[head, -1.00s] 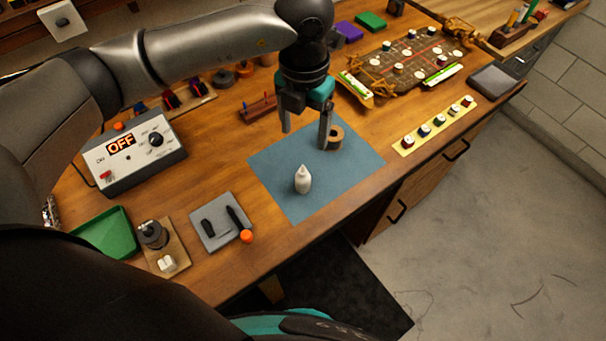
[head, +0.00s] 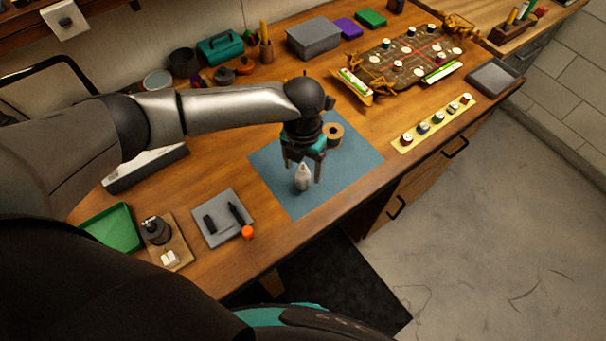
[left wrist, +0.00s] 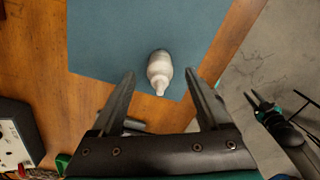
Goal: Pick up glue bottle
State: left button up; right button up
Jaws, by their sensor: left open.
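No contact shows. My right gripper (left wrist: 262,108) seems to be the dark shape at the right edge of that view.
A grey tray (head: 222,228) with black tools and an orange-capped item lies left of the mat. A yellow strip with several small pots (head: 424,128) lies to the right. The front mat is clear.

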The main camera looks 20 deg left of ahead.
pick_arm(q)
jog(key=shift+f, duration=0.45)
grip_shut()
dwell(0.3)
